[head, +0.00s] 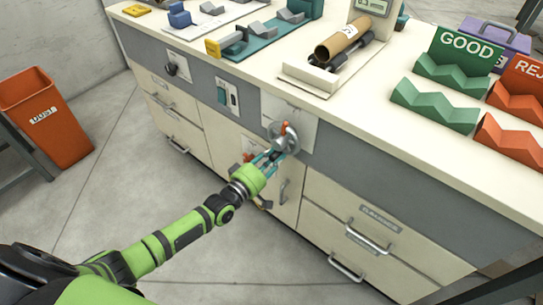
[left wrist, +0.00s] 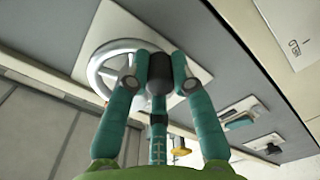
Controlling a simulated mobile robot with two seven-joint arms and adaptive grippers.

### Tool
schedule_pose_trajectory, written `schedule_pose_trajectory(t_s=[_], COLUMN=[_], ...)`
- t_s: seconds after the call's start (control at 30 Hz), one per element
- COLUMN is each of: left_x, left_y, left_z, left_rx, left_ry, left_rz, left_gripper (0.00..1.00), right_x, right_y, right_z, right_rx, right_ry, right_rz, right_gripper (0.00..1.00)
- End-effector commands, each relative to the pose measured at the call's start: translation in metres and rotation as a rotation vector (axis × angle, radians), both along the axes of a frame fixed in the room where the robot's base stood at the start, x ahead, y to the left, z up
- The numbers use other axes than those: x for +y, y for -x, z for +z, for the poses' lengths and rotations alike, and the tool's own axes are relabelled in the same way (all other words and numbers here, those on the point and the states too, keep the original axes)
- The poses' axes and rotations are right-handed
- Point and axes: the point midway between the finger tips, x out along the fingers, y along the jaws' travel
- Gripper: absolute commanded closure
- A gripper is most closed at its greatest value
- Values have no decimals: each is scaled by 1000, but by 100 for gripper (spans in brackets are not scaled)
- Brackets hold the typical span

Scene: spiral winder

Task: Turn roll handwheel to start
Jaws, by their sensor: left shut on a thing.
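The roll handwheel (head: 289,143) is a silver spoked wheel on a pale square plate on the grey front panel of the bench. It also shows in the left wrist view (left wrist: 101,62), on its pale plate behind the fingers. My left gripper (head: 275,158) reaches up to the wheel from below and left. In the left wrist view its teal fingers (left wrist: 158,75) close around a dark cylindrical grip in front of the wheel's rim. The fingers hide part of the wheel. My right gripper is not in view.
A switch plate (head: 227,95) and a black knob (head: 171,69) sit left on the front panel. Drawers with handles (head: 347,267) lie below right. A brown roll (head: 342,40) lies on the bench top. An orange dust bin (head: 45,115) stands left. The floor in front is clear.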

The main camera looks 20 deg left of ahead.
Motion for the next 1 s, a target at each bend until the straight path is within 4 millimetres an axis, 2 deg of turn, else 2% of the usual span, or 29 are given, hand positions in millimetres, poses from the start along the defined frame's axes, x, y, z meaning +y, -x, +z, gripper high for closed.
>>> schedule_pose_trajectory(t_s=[0.3,0.6,0.63,0.67,0.7,1.0], left_x=[-1,-1,-1,-1,-1,-1], left_y=[-1,-1,-1,-1,-1,0], left_z=[3,4,4,4,4,1], left_rx=[8,7,6,6,6,12], left_ry=[44,44,44,44,44,41], left_rz=[2,3,4,4,4,2], left_gripper=[100,100,72,60,53,53], right_x=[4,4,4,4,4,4], right_y=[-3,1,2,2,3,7], right_z=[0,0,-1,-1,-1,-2], right_rx=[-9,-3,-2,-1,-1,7], right_ry=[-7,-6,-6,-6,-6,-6], right_rz=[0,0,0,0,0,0], right_gripper=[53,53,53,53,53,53])
